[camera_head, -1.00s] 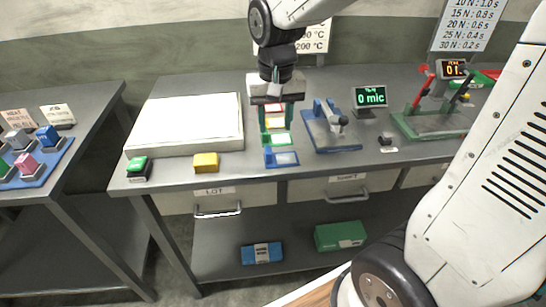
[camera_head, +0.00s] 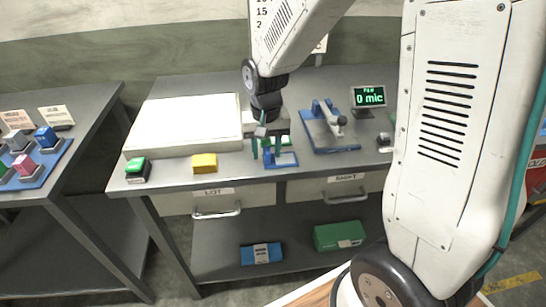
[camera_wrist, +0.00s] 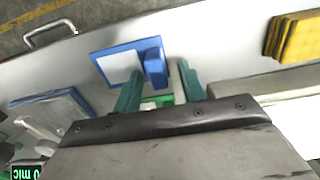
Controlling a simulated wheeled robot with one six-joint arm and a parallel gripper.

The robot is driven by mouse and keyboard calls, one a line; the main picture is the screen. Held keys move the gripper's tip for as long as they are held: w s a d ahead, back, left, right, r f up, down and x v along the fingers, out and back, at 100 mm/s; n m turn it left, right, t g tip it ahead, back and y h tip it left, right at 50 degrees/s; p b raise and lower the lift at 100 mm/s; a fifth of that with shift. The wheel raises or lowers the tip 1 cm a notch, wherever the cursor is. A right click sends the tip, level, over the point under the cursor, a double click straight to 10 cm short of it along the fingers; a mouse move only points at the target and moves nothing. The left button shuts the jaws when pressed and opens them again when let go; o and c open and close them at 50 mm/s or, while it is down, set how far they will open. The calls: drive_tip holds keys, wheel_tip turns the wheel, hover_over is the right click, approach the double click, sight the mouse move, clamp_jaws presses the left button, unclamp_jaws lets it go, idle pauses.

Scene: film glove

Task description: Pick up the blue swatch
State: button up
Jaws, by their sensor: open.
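The blue swatch (camera_head: 284,160) is a flat blue frame with a pale centre, lying at the front edge of the bench. In the wrist view the blue swatch (camera_wrist: 118,64) shows a raised blue tab on its right side. My gripper (camera_head: 267,150) is open, its green fingers pointing down at the swatch's left end. In the wrist view my gripper (camera_wrist: 160,78) has one finger on each side of the tab's near end. I cannot tell whether the fingers touch it. A green swatch (camera_head: 286,140) is partly hidden behind my gripper.
A white light panel (camera_head: 185,122) and a yellow block (camera_head: 205,163) lie left of the gripper. A blue-based device (camera_head: 330,128) stands close on the right, with a display (camera_head: 369,97) beyond it. The bench's front edge is close to the swatch.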

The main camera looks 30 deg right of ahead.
clamp_jaws()
drive_tip(key=shift+r, duration=0.1)
